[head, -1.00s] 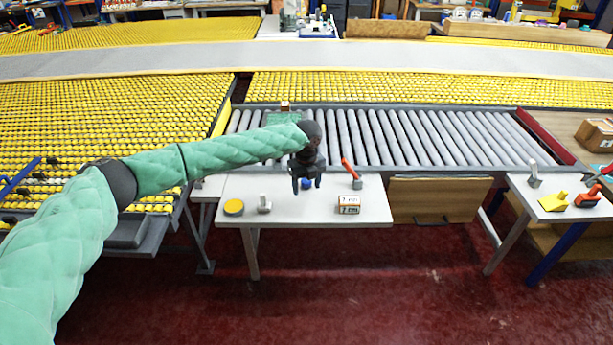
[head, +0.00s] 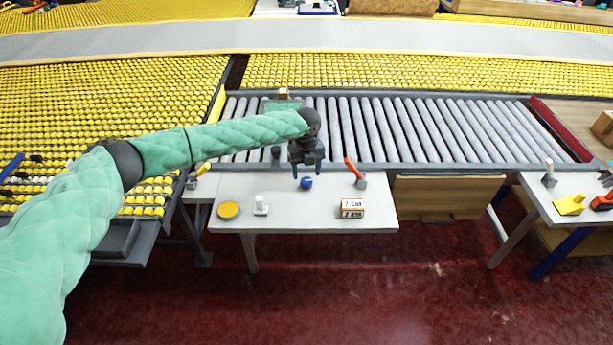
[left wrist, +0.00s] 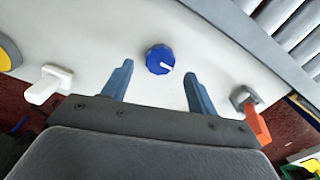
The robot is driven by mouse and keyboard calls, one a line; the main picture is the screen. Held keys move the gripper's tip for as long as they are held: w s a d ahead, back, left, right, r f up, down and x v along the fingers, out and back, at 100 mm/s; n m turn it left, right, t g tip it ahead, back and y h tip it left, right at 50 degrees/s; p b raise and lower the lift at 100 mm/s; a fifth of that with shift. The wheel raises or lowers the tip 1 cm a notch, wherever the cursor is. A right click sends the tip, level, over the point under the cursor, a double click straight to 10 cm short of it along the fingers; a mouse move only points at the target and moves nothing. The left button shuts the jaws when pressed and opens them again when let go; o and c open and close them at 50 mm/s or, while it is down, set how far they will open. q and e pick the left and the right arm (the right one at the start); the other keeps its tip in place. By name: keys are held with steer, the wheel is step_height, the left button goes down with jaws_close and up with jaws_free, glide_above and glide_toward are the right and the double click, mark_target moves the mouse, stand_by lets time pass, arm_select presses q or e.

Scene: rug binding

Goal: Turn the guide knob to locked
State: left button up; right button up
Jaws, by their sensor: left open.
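The blue guide knob (head: 306,183) sits on the white table (head: 285,222). In the left wrist view the knob (left wrist: 158,57) has a ribbed rim and a short white mark pointing right. My left gripper (head: 307,173) is open and empty. Its fingertips show just above the knob in the head view. In the left wrist view the knob shows in the gap between and slightly beyond the fingertips, and no contact is seen. Any lock marking by the knob cannot be made out. My right gripper is not in view.
A yellow disc (head: 228,209) and a white lever (head: 261,205) stand left of the knob. An orange-handled lever (head: 354,170) and a small label block (head: 353,208) are to its right. A roller conveyor (head: 420,130) lies behind the table.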

mark_target(306, 180)
arm_select(q)
steer(key=f, duration=0.1)
steer(key=f+p, duration=0.1)
steer(key=f, duration=0.1)
steer(key=shift+w+f, duration=0.2)
steer(key=shift+f, duration=0.05)
steer(key=shift+s+f, duration=0.1)
steer(key=shift+f, duration=0.45)
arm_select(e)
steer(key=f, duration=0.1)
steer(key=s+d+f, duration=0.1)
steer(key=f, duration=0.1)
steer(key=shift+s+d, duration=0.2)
arm_select(q)
steer(key=shift+c, duration=0.5)
steer(key=c, duration=0.9)
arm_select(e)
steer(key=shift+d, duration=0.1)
